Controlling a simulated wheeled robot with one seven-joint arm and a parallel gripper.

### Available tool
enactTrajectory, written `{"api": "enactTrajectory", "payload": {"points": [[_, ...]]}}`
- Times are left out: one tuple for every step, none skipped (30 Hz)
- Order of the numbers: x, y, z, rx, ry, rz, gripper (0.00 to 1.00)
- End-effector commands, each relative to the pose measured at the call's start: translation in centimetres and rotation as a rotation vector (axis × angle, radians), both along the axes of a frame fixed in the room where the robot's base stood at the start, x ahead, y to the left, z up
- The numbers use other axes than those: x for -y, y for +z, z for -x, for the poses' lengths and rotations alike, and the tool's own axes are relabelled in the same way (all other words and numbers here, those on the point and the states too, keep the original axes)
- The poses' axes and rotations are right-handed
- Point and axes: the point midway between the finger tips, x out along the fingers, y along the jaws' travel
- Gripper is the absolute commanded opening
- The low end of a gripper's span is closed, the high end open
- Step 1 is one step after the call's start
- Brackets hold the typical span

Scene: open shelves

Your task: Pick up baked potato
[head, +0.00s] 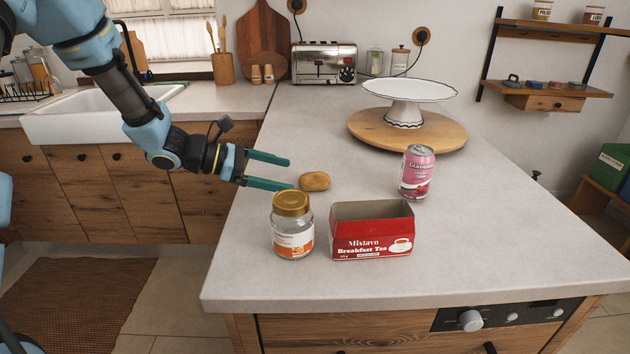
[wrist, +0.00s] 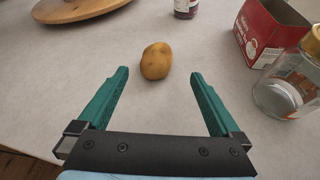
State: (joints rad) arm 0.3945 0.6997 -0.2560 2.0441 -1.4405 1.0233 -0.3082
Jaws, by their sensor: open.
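The baked potato (head: 314,181) is a small brown oval lying on the light countertop, behind the glass jar. It also shows in the wrist view (wrist: 156,61), just beyond the fingertips and roughly centred between them. My gripper (head: 288,174) has two green fingers, spread apart and empty, pointing at the potato from the left. In the wrist view the open gripper (wrist: 158,76) has clear counter between its fingers. The potato is not between the fingers, and nothing hides it in the wrist view.
A glass jar with a gold lid (head: 292,226) and a red tea box (head: 372,231) stand in front of the potato. A pink can (head: 417,172) stands to its right. A round wooden board (head: 440,139) bears a white cake stand (head: 408,92) behind. The counter left of the jar is clear.

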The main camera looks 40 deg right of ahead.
Motion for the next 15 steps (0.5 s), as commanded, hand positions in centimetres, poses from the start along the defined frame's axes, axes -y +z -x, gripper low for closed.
{"api": "enactTrajectory", "payload": {"points": [[0.5,-0.1,0.3,-0.002,-0.002,0.000,1.00],[0.7,-0.2,0.4,-0.001,-0.002,-0.001,1.00],[0.9,-0.4,0.5,0.000,-0.002,-0.001,1.00],[1.0,-0.4,0.6,-0.001,-0.001,-0.002,1.00],[1.1,-0.5,0.6,-0.001,-0.001,-0.002,1.00],[1.3,-0.6,0.7,0.000,0.000,-0.002,1.00],[1.6,-0.6,0.8,0.000,-0.001,-0.003,1.00],[1.9,-0.7,0.9,0.000,-0.002,-0.002,1.00],[2.4,-0.9,1.1,-0.001,-0.004,-0.002,1.00],[2.8,-1.1,1.2,-0.001,-0.003,-0.003,1.00],[3.2,-1.3,1.3,-0.001,-0.003,-0.003,1.00],[3.8,-1.6,1.6,-0.002,-0.005,-0.003,1.00],[4.1,-1.8,1.7,-0.001,-0.004,-0.002,1.00],[4.5,-2.0,1.8,0.000,-0.003,-0.002,1.00],[4.8,-2.2,2.0,0.000,-0.003,-0.003,1.00]]}}
